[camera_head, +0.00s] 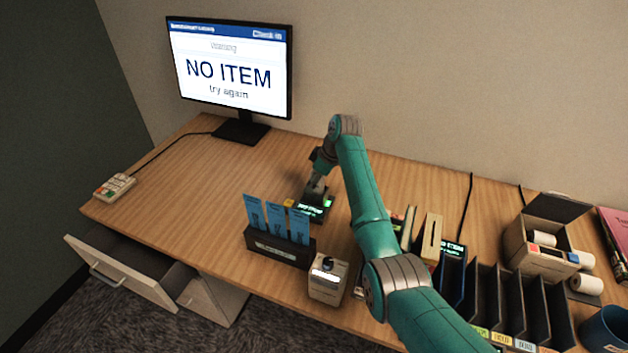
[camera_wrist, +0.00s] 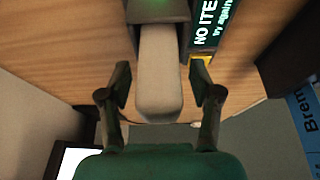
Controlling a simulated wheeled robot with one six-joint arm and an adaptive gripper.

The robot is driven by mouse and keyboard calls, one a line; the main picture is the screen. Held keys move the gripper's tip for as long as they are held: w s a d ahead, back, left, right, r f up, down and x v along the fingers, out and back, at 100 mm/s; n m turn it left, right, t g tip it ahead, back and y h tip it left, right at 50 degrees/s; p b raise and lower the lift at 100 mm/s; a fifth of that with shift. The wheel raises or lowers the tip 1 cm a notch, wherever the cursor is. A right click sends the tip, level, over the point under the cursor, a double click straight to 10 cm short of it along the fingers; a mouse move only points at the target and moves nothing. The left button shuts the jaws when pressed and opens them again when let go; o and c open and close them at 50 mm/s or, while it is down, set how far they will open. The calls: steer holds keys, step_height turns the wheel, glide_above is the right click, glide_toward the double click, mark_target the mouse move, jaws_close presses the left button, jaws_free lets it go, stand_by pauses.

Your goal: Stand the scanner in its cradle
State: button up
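A pale grey, rounded handle, seemingly the scanner's (camera_wrist: 160,75), shows in the wrist view, its far end in or against a dark housing (camera_wrist: 158,12) with a green light. I cannot tell whether this housing is the cradle or the scanner's head. My gripper (camera_wrist: 160,88) has one finger on each side of the handle, with narrow gaps visible, so it is open around it. In the head view my gripper (camera_head: 317,183) points down at the small dark unit with a lit green display (camera_head: 315,206). The arm and gripper hide most of the scanner there.
A card holder (camera_head: 280,247) with blue cards and a small white box (camera_head: 328,278) stand in front. A monitor (camera_head: 229,66) reads "NO ITEM try again". Dark dividers (camera_head: 505,295) and an open carton (camera_head: 540,240) are at right. A drawer (camera_head: 120,270) is open. The desk's left is mostly clear.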

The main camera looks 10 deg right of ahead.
steer(key=v, duration=1.2)
steer(key=shift+a, duration=0.1)
stand_by(0.4)
